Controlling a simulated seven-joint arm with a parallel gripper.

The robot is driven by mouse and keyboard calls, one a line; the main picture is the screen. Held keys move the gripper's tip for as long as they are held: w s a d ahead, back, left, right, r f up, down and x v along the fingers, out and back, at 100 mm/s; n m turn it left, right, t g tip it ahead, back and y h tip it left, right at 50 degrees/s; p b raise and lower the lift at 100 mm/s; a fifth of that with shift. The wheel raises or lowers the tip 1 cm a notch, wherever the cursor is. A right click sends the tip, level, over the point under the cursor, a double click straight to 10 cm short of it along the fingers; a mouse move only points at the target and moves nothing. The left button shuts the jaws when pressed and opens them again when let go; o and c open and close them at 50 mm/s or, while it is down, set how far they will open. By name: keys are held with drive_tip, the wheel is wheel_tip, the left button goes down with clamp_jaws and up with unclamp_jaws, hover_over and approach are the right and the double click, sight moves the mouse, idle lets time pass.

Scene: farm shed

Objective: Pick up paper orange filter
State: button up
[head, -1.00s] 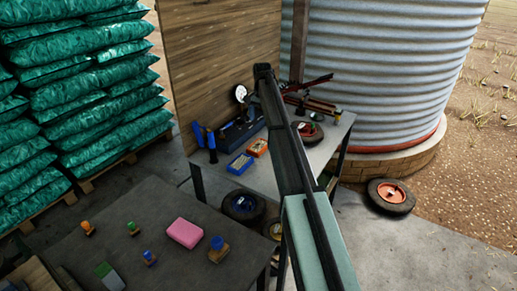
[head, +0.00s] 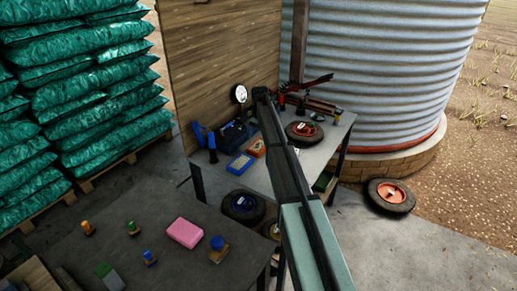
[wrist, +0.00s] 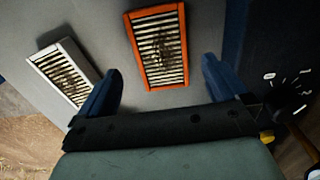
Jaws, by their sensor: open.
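The orange-framed paper filter (wrist: 158,45) lies flat on the grey table, its pleats dirty with dark smudges. In the head view an orange-framed piece (head: 256,148) lies by the blue toolbox. My gripper (wrist: 160,82) is open and empty. In the wrist view the filter is ahead of the gap between its fingers, roughly centred, and no finger touches it. A white-framed paper filter (wrist: 65,72) lies left of it, beside the left finger. In the head view my arm is seen, but I cannot make out the gripper's fingers.
A dark blue toolbox (wrist: 236,35) stands close to the right finger. A blue-framed piece (head: 240,164) lies near the table edge. A wheel (head: 304,132) and a gauge (head: 240,94) are also on this table. The front table (head: 130,210) holds a pink block (head: 185,232).

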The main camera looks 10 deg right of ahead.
sight(259, 144)
drive_tip(key=f, duration=0.4)
drive_tip(key=shift+a, duration=0.2)
drive_tip(key=shift+c, duration=0.4)
drive_tip(key=c, duration=1.1)
drive_tip(key=shift+r, duration=0.1)
